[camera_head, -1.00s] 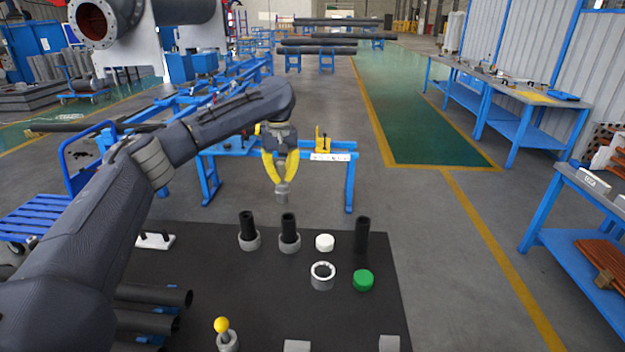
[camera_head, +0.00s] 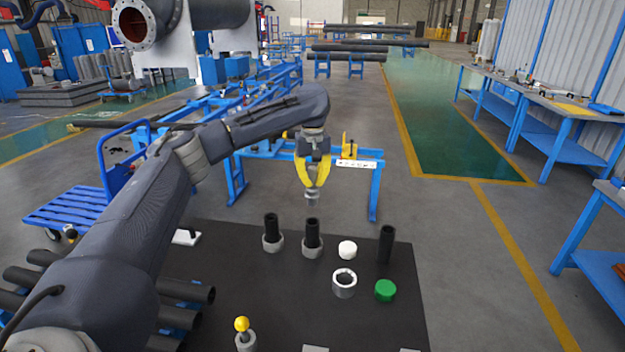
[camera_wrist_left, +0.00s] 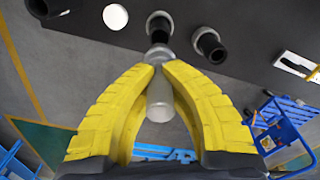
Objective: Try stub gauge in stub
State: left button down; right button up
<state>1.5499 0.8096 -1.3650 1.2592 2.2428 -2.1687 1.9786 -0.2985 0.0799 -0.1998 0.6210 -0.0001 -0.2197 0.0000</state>
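My left gripper (camera_head: 312,190) is shut on a grey cylindrical gauge (camera_head: 312,201), which hangs upright below the fingertips. In the left wrist view the gauge (camera_wrist_left: 160,104) sits between the yellow fingers. Two black upright stubs in grey collars stand on the dark mat: a left one (camera_head: 271,226) and a middle one (camera_head: 312,233). In the head view the gauge appears above the middle stub, with a gap between. In the left wrist view its tip overlaps the edge of that stub's collar (camera_wrist_left: 158,20); whether they touch is unclear. My right gripper is not in view.
On the mat (camera_head: 290,290) are a white cap (camera_head: 347,250), a black tube (camera_head: 387,243), a pale ring (camera_head: 344,285), a green cap (camera_head: 385,290) and a yellow-ball piece (camera_head: 242,326). Dark pipes (camera_head: 187,291) lie left. A blue-legged stand (camera_head: 374,195) is behind.

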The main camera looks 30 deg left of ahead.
pick_arm(q)
jog(key=shift+f, duration=2.4)
jog(key=shift+f, duration=2.65)
dwell(1.4)
jog(key=shift+r, duration=4.75)
